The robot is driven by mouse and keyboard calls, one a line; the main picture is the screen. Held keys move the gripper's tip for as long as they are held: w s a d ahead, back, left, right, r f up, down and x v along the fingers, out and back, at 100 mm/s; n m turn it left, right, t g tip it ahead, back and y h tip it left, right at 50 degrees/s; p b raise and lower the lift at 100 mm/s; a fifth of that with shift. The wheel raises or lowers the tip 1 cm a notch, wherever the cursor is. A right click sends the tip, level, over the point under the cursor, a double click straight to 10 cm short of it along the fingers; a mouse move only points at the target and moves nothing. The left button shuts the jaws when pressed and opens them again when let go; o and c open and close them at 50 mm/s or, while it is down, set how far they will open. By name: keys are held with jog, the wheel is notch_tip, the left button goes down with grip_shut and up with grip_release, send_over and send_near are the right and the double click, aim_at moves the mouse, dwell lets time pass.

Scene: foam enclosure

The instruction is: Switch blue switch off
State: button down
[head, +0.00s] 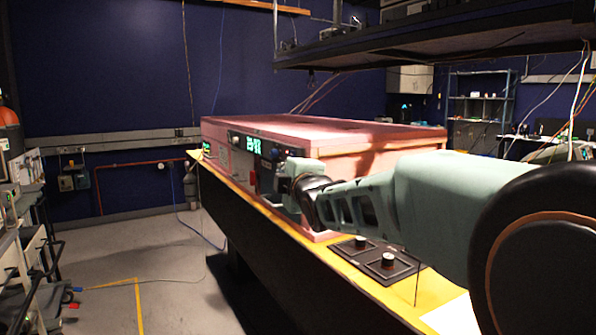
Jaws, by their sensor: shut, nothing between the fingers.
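The pink foam enclosure (370,136) sits on the yellow-topped bench. Its front carries a dark control panel (238,138) with a lit green display (253,145). I cannot make out a blue switch; the part of the panel behind my wrist is hidden. My arm reaches in from the right. My gripper (266,181), dark and small in the head view, is at the front of the panel. It is shut with nothing held. I cannot tell whether its fingertips touch the panel.
Two black square plates with round knobs (388,261) lie on the yellow bench top (345,266) below my arm. A white sheet (452,316) lies near the bench's front end. A dark shelf (430,40) hangs above. The floor (150,265) left of the bench is mostly clear.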

jog(key=shift+w, duration=0.1)
jog(key=w+p, duration=0.1)
jog(key=w, duration=1)
jog(key=shift+w+f, duration=0.2)
jog(key=shift+f, duration=0.15)
dwell(0.4)
jog(key=shift+w+d+f+n+b, duration=0.25)
jog(key=shift+d+n+b, duration=0.25)
jog(key=shift+b, duration=0.7)
jog(key=shift+a, duration=0.15)
